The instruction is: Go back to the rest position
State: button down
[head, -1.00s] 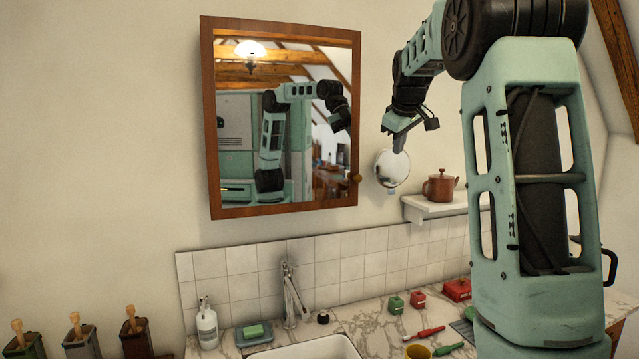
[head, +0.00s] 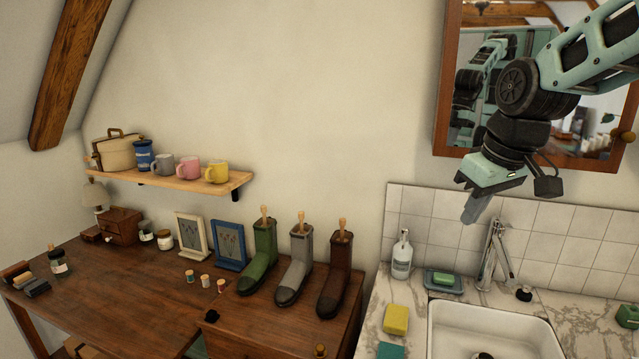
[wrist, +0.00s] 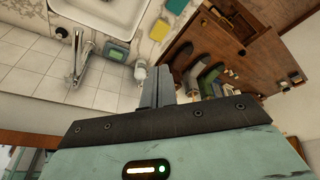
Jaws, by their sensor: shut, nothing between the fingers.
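My gripper (head: 475,209) hangs in the air in front of the white tiles, left of and above the faucet, pointing down. Its fingers are together and hold nothing. In the wrist view my gripper (wrist: 157,92) shows its closed fingers at the centre, with the counter, sink and wooden desk beyond. The mirror cabinet (head: 449,75) with a wooden frame is behind my arm, and its shut door reflects my arm.
A sink (head: 470,335) and faucet (head: 492,255) stand below my gripper, with a soap bottle (head: 402,258) beside them. Three boots (head: 293,270) stand on the wooden desk (head: 130,315) to the left. A shelf (head: 160,182) holds mugs. The wall between is bare.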

jog(key=s+a+f+n+g+b, duration=0.1)
jog(key=s+a+f, duration=0.4)
jog(key=s, duration=0.3)
jog(key=s+a+f+n+g, duration=0.1)
jog(key=s+a+f, duration=0.3)
jog(key=s, duration=0.4)
jog(key=s+a+f+n+g+b, duration=0.1)
jog(key=s+a+f, duration=0.4)
jog(key=s, duration=0.4)
jog(key=shift+a+f+n+g+b, duration=0.3)
jog(key=shift+a+f+n+b, duration=0.05)
jog(key=shift+a+n, duration=0.05)
